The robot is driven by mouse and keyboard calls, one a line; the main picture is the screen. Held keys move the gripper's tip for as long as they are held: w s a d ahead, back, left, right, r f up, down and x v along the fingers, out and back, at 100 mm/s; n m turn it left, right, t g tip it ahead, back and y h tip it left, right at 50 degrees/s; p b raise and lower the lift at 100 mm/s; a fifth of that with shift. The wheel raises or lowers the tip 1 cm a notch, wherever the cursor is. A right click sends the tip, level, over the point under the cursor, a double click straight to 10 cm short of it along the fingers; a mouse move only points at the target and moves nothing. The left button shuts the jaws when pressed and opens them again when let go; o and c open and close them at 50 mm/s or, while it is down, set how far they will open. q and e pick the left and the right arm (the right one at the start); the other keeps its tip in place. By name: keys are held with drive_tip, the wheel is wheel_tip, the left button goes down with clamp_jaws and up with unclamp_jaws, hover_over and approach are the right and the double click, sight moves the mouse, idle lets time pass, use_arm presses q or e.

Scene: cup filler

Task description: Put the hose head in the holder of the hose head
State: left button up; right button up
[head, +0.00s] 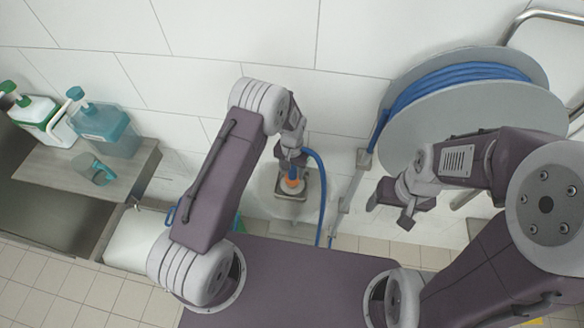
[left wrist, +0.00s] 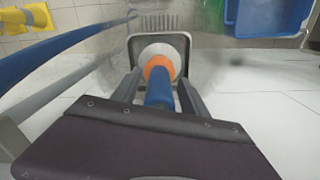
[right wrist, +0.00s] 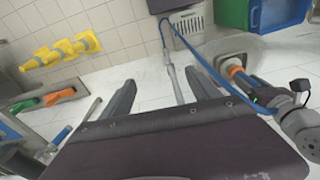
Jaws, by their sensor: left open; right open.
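The hose head (head: 292,173) is blue with an orange ring and a pale round front. It sits at the holder (head: 282,197), a grey square metal frame at the wall. In the left wrist view the hose head (left wrist: 160,72) points into the holder frame (left wrist: 187,40); I cannot tell how firmly it is seated. My left gripper (left wrist: 158,84) is open, its fingers on either side of the blue handle, with a gap visible. The hose head also shows in the right wrist view (right wrist: 235,71), beside my left gripper. My right gripper (head: 392,207) is open, empty and apart from it.
A large grey reel (head: 470,105) with blue hose (head: 455,78) hangs on the right wall.

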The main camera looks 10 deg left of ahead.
use_arm(q)
drive_tip(key=shift+w+r, duration=0.1)
drive_tip(key=shift+r, duration=0.35)
wheel_tip(320, 180, up, 11)
drive_tip(key=shift+r+b, duration=0.2)
drive_tip(key=shift+b, duration=0.9)
drive_tip(key=s+a+r+n, duration=0.1)
drive_tip(key=s+a, duration=0.3)
drive_tip(key=s, duration=0.5)
drive_tip(key=s+a+r+n+t, duration=0.1)
drive_tip(key=s+a+r, duration=0.3)
drive_tip(key=s, duration=0.5)
drive_tip(key=shift+s+a+n, duration=0.15)
drive_tip(key=shift+s+n, duration=0.1)
drive_tip(key=shift+n, duration=0.35)
drive_tip(key=shift+r, duration=0.15)
drive_tip(key=shift+w, duration=0.1)
